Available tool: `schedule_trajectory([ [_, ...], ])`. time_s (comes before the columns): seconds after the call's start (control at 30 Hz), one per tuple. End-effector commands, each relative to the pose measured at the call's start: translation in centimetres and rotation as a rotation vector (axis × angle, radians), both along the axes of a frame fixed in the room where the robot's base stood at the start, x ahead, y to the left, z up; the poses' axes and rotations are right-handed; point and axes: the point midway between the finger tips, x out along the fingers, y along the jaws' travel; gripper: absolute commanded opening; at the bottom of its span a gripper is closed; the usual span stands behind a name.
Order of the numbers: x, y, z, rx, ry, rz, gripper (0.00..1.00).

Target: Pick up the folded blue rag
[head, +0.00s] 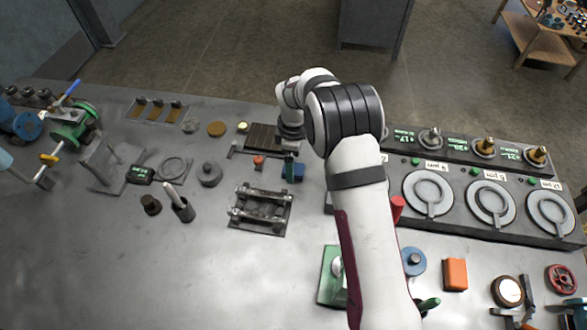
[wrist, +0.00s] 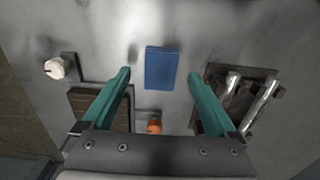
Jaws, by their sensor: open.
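The folded blue rag (wrist: 162,66) lies flat on the grey metal bench and shows as a small blue rectangle in the wrist view. It also shows in the head view (head: 295,172), partly hidden by my gripper. My gripper (wrist: 159,76) is open, with its two teal fingers apart and nothing between them. The fingers point down at the bench. In the wrist view the rag appears between and just beyond the fingertips. How high the fingertips are above it is hard to tell.
An orange piece (wrist: 154,127) and a brown slatted plate (wrist: 96,105) lie close by. A dark rack with metal bars (head: 262,209) stands nearby, and a white knob (wrist: 56,68) shows in the wrist view. Bare bench (head: 130,260) is at the front left.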

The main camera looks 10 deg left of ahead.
Motion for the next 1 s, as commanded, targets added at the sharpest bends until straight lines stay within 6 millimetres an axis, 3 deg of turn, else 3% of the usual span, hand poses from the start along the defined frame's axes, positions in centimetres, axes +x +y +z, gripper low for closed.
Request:
schedule_trajectory([
  [0.1,-0.05,-0.06,-1.41,-0.001,0.000,-0.001,0.93],
  [0.3,-0.04,-0.05,-1.54,0.000,-0.001,-0.002,0.93],
  [0.8,-0.05,-0.05,-1.50,0.000,-0.001,-0.002,0.04],
  [1.0,-0.05,-0.05,-1.47,0.000,-0.001,-0.002,0.04],
])
